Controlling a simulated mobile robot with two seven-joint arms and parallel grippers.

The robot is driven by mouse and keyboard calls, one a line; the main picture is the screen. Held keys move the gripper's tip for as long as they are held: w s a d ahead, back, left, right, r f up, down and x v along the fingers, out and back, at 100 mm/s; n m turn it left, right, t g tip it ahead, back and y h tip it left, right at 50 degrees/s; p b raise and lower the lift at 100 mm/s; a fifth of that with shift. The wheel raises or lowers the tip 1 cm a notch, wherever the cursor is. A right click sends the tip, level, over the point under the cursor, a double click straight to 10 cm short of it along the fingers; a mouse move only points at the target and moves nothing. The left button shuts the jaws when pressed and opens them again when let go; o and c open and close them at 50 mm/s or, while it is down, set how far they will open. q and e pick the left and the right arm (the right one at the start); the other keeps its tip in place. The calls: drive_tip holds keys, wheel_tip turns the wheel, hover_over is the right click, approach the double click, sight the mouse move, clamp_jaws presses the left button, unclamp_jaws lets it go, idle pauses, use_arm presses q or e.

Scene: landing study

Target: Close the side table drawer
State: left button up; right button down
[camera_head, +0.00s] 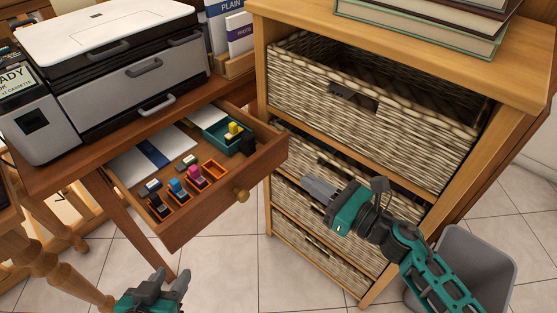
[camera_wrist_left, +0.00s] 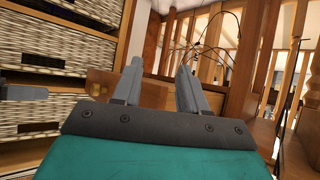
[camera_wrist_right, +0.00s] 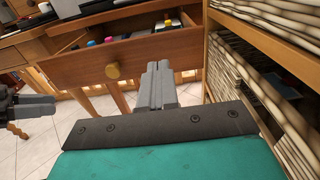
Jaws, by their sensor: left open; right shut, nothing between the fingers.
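The side table drawer (camera_head: 214,208) is pulled out of the wooden side table (camera_head: 62,172), with ink cartridges, papers and a teal tray inside. Its round knob (camera_head: 242,196) is on the front panel. The drawer also shows in the right wrist view (camera_wrist_right: 150,58). My right gripper (camera_head: 306,186) is shut and empty, to the right of the drawer front and apart from it, before the basket shelf. It shows in the right wrist view (camera_wrist_right: 158,70). My left gripper (camera_head: 172,280) is open and empty, low in front of the drawer; its fingers show in the left wrist view (camera_wrist_left: 158,72).
A printer (camera_head: 130,75) stands on the side table. A wooden shelf unit (camera_head: 262,100) with wicker baskets (camera_head: 400,120) stands close to the drawer's right side, with books (camera_head: 420,30) on top. A grey bin (camera_head: 480,262) is at the lower right. Tiled floor (camera_head: 225,265) lies open below the drawer.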

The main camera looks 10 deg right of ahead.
sight(266, 154)
drive_tip(key=x, duration=1)
drive_tip(key=shift+w, duration=0.1)
use_arm(q)
drive_tip(key=shift+f, duration=0.1)
drive_tip(key=shift+a, duration=0.15)
use_arm(e)
drive_tip(key=shift+a, duration=0.1)
